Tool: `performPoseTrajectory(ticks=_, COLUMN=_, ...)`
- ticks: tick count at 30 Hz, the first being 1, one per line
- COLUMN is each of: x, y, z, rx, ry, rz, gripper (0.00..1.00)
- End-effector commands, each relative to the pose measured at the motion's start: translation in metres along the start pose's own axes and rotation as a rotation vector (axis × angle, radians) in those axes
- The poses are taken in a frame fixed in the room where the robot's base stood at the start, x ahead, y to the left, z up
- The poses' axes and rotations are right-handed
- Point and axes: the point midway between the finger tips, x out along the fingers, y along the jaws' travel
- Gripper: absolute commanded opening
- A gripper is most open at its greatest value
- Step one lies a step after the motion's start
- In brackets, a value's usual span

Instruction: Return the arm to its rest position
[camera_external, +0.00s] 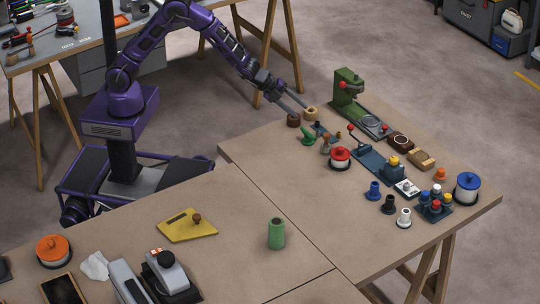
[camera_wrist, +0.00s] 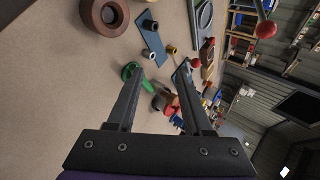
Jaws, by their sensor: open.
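My purple arm (camera_external: 212,28) bends up from its base and reaches down to the right, over the left edge of the right-hand table (camera_external: 300,225). My gripper (camera_external: 294,114) is open above that edge, near small round brown and tan pieces. In the wrist view its two dark fingers (camera_wrist: 160,83) stand apart with nothing held between them. A green piece (camera_wrist: 132,71) and several small red and brown parts lie beyond the fingertips. The green piece also shows in the external view (camera_external: 308,139).
A green press (camera_external: 349,88) stands behind the small parts. A red-lidded spool (camera_external: 340,158) and several coloured pegs stand to the right. A green cylinder (camera_external: 276,234) and a yellow plate (camera_external: 188,226) are on the front tabletop. Bare tabletop lies between these groups.

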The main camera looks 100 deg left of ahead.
Motion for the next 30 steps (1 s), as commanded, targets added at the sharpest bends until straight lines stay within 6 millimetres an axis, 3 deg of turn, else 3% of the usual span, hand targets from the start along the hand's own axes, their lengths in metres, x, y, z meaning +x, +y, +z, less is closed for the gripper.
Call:
performPoseTrajectory(ticks=3, x=-0.033, y=-0.011, z=0.009, rx=-0.328, ry=-0.031, rz=0.074, gripper=0.51)
performPoseTrajectory(ticks=12, x=-0.119, y=-0.025, z=0.047, rx=-0.878, ry=-0.205, rz=0.165, gripper=0.51)
performPoseTrajectory(ticks=24, x=-0.255, y=-0.029, z=0.099, rx=-1.433, ry=-0.671, rz=-0.015, gripper=0.51)
performPoseTrajectory(ticks=30, x=-0.297, y=-0.023, z=0.11, rx=-1.571, ry=-0.857, rz=-0.173, gripper=0.51)
